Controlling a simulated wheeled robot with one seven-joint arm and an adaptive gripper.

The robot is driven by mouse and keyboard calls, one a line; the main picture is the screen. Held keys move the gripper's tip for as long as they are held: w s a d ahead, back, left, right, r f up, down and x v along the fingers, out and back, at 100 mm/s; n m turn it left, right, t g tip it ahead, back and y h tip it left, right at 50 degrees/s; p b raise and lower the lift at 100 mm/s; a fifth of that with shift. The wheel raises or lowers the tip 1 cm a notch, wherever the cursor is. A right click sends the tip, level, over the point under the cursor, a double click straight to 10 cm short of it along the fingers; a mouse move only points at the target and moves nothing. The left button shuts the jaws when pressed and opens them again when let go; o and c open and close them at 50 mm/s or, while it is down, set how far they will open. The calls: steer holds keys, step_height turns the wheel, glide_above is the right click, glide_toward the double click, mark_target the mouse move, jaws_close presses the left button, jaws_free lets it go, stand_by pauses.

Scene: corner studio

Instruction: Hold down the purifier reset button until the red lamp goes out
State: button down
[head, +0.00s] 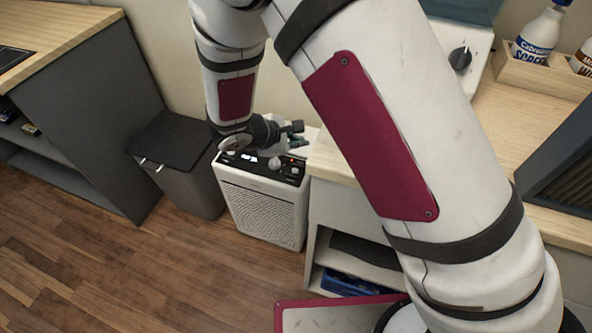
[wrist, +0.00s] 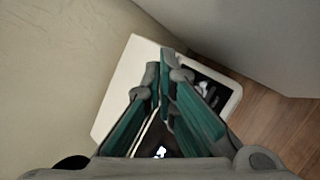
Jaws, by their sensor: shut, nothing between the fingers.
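The white purifier (head: 262,208) stands on the floor between the grey bin and the counter. Its black top panel (head: 236,162) carries a lit white display, a pale round knob (head: 275,163) and a small red spot (head: 292,161), which looks like the red lamp, lit. My gripper (head: 298,134) is over the back of the purifier's top, fingers shut and empty. In the wrist view the shut fingertips (wrist: 164,66) are over the white top (wrist: 118,90), with part of the black panel to their right. I cannot make out the reset button or tell whether the fingertips touch anything.
A grey bin (head: 178,142) with a dark lid stands close on the purifier's left. A wooden-topped counter with open shelves (head: 350,250) is close on its right. The wall is behind. Wooden floor (head: 150,270) in front is clear.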

steer(key=b, duration=0.4)
glide_above(296, 172)
step_height(296, 172, down, 7)
steer(key=shift+f+b, duration=0.8)
steer(key=shift+b, duration=0.1)
stand_by(0.6)
steer(key=shift+f+b, duration=0.4)
steer(key=shift+b, duration=0.15)
steer(key=shift+f+b, duration=0.35)
steer(key=shift+b, duration=0.05)
stand_by(0.6)
steer(key=shift+s, duration=0.1)
stand_by(1.7)
steer(key=shift+r+p, duration=0.4)
steer(key=shift+r, duration=0.4)
steer(key=shift+r, duration=0.1)
steer(key=shift+r+p, duration=1.55)
steer(key=shift+r, duration=0.85)
